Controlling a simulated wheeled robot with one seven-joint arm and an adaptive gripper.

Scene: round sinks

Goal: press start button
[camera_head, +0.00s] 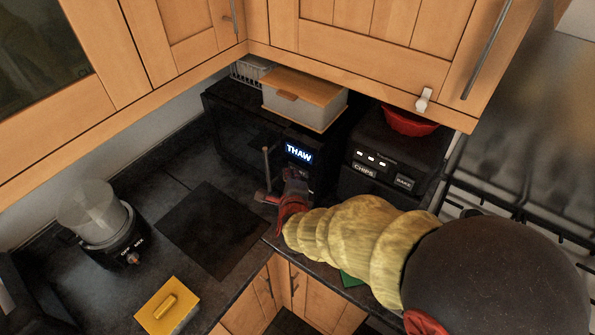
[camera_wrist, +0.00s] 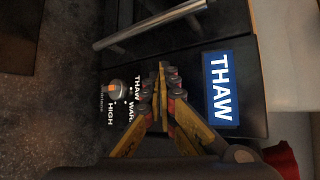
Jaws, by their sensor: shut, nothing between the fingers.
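A black microwave (camera_head: 235,125) stands in the back corner of the counter. A round knob (camera_wrist: 117,90) with THAW, WARM and HIGH marks is on the left of the panel in the wrist view. My gripper (camera_wrist: 161,85) is shut and empty, its fingertips over the panel between knob and display. Whether they touch it I cannot tell. In the head view my gripper (camera_head: 291,182) hides the lower panel. No start button is clearly visible.
The microwave's bar handle (camera_head: 267,160) stands out beside the panel and crosses the top of the wrist view (camera_wrist: 150,25). A box with a wooden lid (camera_head: 305,100) sits on top. A black fryer (camera_head: 372,172) with a red bowl (camera_head: 408,122) is to the right. Wooden cupboards hang above.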

